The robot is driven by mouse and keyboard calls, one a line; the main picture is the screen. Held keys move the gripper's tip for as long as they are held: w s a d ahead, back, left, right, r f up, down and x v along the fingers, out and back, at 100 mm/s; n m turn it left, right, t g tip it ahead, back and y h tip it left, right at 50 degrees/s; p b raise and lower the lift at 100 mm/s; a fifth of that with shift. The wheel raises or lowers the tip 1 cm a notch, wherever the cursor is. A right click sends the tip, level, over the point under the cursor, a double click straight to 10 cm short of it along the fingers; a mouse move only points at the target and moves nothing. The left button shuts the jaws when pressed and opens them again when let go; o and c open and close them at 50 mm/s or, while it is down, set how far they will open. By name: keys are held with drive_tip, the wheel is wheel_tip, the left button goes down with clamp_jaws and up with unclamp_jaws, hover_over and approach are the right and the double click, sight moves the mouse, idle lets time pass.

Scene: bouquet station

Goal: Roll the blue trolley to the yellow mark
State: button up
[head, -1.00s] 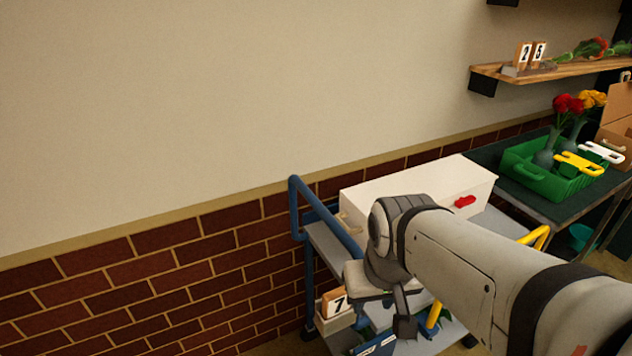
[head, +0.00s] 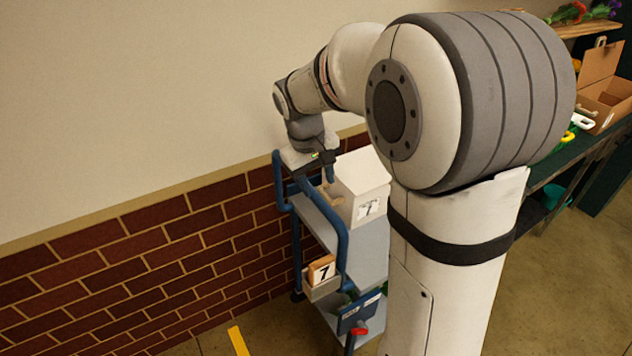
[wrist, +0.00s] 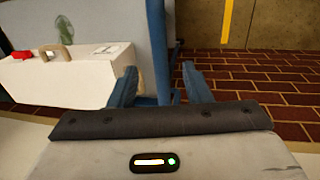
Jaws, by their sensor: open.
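The blue trolley (head: 363,252) stands beside the brick wall, with blue tube rails and grey shelves. Its front and right side are partly hidden behind my arm in the head view. My gripper (head: 325,172) is at the trolley's blue handle rail, near the wall. In the wrist view my gripper (wrist: 160,88) is open, with a blue trolley tube (wrist: 158,50) between its two blue fingers; I cannot tell whether they touch it. The yellow mark (head: 238,341) is a strip on the floor at the lower left, apart from the trolley. It also shows in the wrist view (wrist: 227,20).
A white box (head: 360,178) labelled 7 is on the trolley's top shelf. The brick wall (head: 150,250) runs close along the left. A green-topped bench with an open cardboard box (head: 605,98) stands at right.

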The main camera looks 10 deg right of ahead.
sight(322, 203)
drive_tip(key=f, duration=0.2)
drive_tip(key=d+f, duration=0.1)
drive_tip(key=f, duration=0.2)
drive_tip(key=w+f, duration=0.1)
drive_tip(key=f, duration=0.1)
drive_tip(key=shift+d+f, duration=0.15)
drive_tip(key=shift+f, duration=0.15)
clamp_jaws()
idle(0.4)
